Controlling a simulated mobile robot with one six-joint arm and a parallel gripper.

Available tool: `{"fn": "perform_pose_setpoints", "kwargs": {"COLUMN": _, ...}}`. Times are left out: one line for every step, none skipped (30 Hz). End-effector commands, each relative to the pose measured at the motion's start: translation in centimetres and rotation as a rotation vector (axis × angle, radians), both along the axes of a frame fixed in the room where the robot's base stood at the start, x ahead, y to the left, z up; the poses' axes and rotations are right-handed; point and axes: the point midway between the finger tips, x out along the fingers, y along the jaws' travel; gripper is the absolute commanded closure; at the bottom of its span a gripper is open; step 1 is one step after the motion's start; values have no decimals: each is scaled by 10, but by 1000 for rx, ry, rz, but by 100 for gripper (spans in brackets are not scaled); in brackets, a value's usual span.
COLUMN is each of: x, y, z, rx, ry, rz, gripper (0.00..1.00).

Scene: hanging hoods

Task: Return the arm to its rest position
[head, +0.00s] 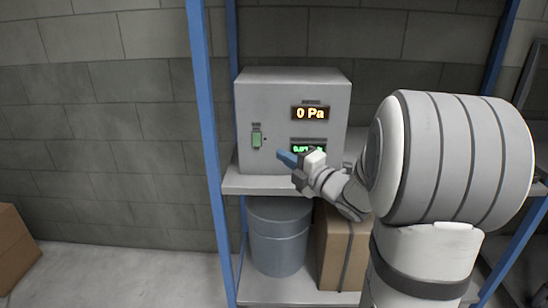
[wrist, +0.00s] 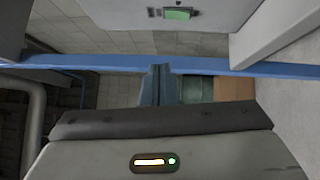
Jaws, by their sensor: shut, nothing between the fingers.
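My gripper (head: 290,159) is in front of the grey control box on the shelf, with its blue fingers pointing left toward the box's lower front. In the wrist view the blue fingers (wrist: 160,84) are together at the middle, with nothing between them. My white and grey arm covers the right side of the head view and hides part of the shelf. The fingers look apart from the box, though the exact gap cannot be told.
A blue shelf post (head: 206,120) stands left. A grey drum (head: 278,238) and a carton (head: 335,250) sit below.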

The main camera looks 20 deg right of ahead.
Motion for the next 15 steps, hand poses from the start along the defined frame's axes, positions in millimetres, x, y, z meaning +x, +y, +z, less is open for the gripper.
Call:
{"fn": "perform_pose_setpoints", "kwargs": {"x": 0, "y": 0, "z": 0, "rx": 0, "ry": 0, "rz": 0, "gripper": 100}}
{"fn": "perform_pose_setpoints", "kwargs": {"x": 0, "y": 0, "z": 0, "rx": 0, "ry": 0, "rz": 0, "gripper": 100}}
{"fn": "perform_pose_setpoints", "kwargs": {"x": 0, "y": 0, "z": 0, "rx": 0, "ry": 0, "rz": 0, "gripper": 100}}
{"fn": "perform_pose_setpoints", "kwargs": {"x": 0, "y": 0, "z": 0, "rx": 0, "ry": 0, "rz": 1, "gripper": 100}}
{"fn": "perform_pose_setpoints", "kwargs": {"x": 0, "y": 0, "z": 0, "rx": 0, "ry": 0, "rz": 0, "gripper": 100}}
{"fn": "perform_pose_setpoints", "kwargs": {"x": 0, "y": 0, "z": 1, "rx": 2, "ry": 4, "rz": -3, "gripper": 100}}
{"fn": "perform_pose_setpoints", "kwargs": {"x": 1, "y": 1, "z": 2, "rx": 4, "ry": 10, "rz": -9, "gripper": 100}}
{"fn": "perform_pose_setpoints", "kwargs": {"x": 2, "y": 0, "z": 3, "rx": 7, "ry": 20, "rz": -19, "gripper": 100}}
{"fn": "perform_pose_setpoints", "kwargs": {"x": 3, "y": 0, "z": 5, "rx": 19, "ry": 39, "rz": -41, "gripper": 100}}
{"fn": "perform_pose_setpoints", "kwargs": {"x": 4, "y": -1, "z": 7, "rx": 28, "ry": 60, "rz": -61, "gripper": 100}}
{"fn": "perform_pose_setpoints", "kwargs": {"x": 5, "y": -2, "z": 8, "rx": 44, "ry": 87, "rz": -88, "gripper": 100}}
{"fn": "perform_pose_setpoints", "kwargs": {"x": 6, "y": -3, "z": 11, "rx": 69, "ry": 126, "rz": -129, "gripper": 100}}
{"fn": "perform_pose_setpoints", "kwargs": {"x": 6, "y": -5, "z": 12, "rx": 92, "ry": 163, "rz": -166, "gripper": 100}}
{"fn": "perform_pose_setpoints", "kwargs": {"x": 6, "y": -7, "z": 14, "rx": 118, "ry": 201, "rz": -206, "gripper": 100}}
{"fn": "perform_pose_setpoints", "kwargs": {"x": 5, "y": -10, "z": 15, "rx": 162, "ry": 254, "rz": -264, "gripper": 100}}
